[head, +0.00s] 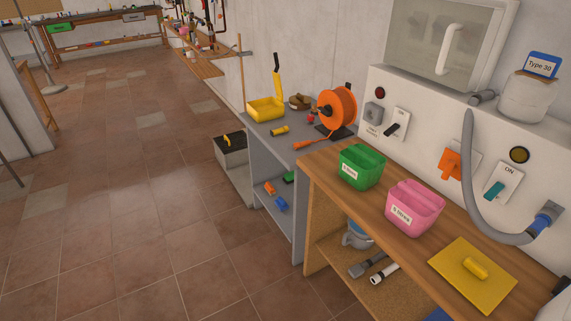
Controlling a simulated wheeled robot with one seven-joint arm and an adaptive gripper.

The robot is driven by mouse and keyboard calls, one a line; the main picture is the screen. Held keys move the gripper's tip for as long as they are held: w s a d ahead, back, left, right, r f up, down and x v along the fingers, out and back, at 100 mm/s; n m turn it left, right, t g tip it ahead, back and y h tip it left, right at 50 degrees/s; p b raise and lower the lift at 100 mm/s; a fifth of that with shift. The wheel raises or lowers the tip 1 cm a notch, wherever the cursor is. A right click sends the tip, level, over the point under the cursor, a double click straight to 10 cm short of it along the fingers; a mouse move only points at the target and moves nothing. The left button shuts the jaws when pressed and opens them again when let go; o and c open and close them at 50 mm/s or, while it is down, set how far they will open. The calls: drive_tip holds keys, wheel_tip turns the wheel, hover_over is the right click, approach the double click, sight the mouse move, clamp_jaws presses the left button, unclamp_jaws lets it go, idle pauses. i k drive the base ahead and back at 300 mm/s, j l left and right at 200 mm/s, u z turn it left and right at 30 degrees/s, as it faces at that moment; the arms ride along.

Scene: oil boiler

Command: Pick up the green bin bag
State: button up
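A small green open-topped container (361,167) with a white label stands upright on the wooden bench top, near its back left end. It is the nearest match to a green bin bag; I cannot tell whether it is a bag or a rigid bin. A similar pink container (414,208) with a white label stands to its right and nearer, apart from it. My gripper is not in view.
A yellow plate with a handle (473,275) lies on the bench to the right. A grey hose (468,180) hangs from the white panel. An orange cable reel (338,108) and a yellow tray (266,109) sit on the grey workbench. The tiled floor (130,220) at left is clear.

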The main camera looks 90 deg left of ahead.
sight(362, 167)
drive_tip(key=u, duration=2.6)
drive_tip(key=j+z, duration=0.1)
drive_tip(key=z, duration=0.3)
drive_tip(key=i+j+z, duration=0.1)
drive_tip(key=z, duration=0.35)
drive_tip(key=j+z, duration=0.15)
drive_tip(key=z, duration=0.25)
drive_tip(key=i+j+z, duration=0.1)
drive_tip(key=j+z, duration=0.3)
drive_tip(key=j, duration=0.6)
drive_tip(key=k+j+z, duration=0.1)
drive_tip(key=j+z, duration=0.25)
drive_tip(key=j, duration=1)
